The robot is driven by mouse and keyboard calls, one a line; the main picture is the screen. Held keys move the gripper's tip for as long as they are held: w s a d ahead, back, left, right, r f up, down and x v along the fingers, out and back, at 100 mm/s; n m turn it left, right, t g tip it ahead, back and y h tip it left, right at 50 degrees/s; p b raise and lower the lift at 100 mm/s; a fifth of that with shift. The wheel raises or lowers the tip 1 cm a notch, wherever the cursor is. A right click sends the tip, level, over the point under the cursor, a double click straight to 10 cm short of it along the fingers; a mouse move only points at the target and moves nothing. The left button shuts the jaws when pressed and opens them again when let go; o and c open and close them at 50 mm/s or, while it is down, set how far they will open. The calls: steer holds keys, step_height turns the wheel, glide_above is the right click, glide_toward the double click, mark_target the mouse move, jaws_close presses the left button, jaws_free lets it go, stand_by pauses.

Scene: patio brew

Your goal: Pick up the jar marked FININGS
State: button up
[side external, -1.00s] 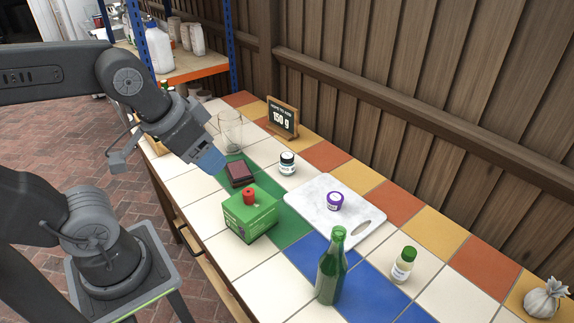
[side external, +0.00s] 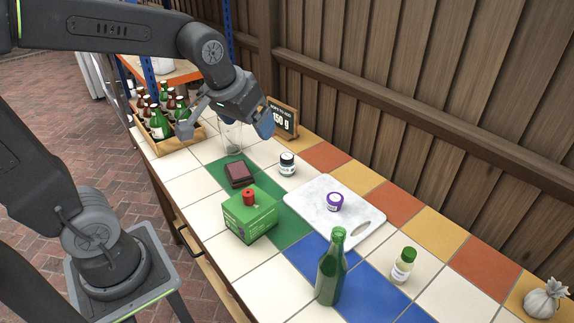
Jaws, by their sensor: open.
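Several small jars stand on the tiled counter, and I cannot read FININGS on any of them. One has a dark lid and pale label (side external: 287,164) and stands on white tile. A purple-lidded jar (side external: 335,202) stands on the white board (side external: 318,218). A green-lidded jar with pale contents (side external: 403,266) stands at the front right. A small red item (side external: 249,198) sits on the green box (side external: 251,220). My gripper (side external: 229,130) is open and empty above the far part of the counter, in front of a clear glass vessel (side external: 231,139), up and left of the dark-lidded jar.
A tall green bottle (side external: 331,268) stands near the front. A dark red block (side external: 238,174) lies behind the green box. A wooden crate of bottles (side external: 172,143) is at the far left. A chalkboard sign (side external: 284,117) stands by the fence. A tied sack (side external: 546,298) is at right.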

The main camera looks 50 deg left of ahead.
steer(key=w+a+f+n+y, duration=0.1)
steer(key=w+a+f+n, duration=0.3)
steer(key=w, duration=0.6)
steer(key=n+g+y, duration=0.1)
steer(key=n+g, duration=0.1)
glide_toward(287, 156)
steer(key=x, duration=0.6)
steer(key=shift+d+f, duration=0.25)
steer(key=shift+f, duration=0.25)
steer(key=shift+a+x, duration=0.1)
steer(key=shift+x, duration=1.35)
steer(key=shift+a+x, duration=0.15)
steer(key=shift+x, duration=1.3)
steer(key=shift+r, duration=0.1)
steer(key=shift+c, duration=0.2)
steer(key=c, duration=1)
steer(key=shift+c, duration=0.2)
steer(key=shift+r, duration=0.1)
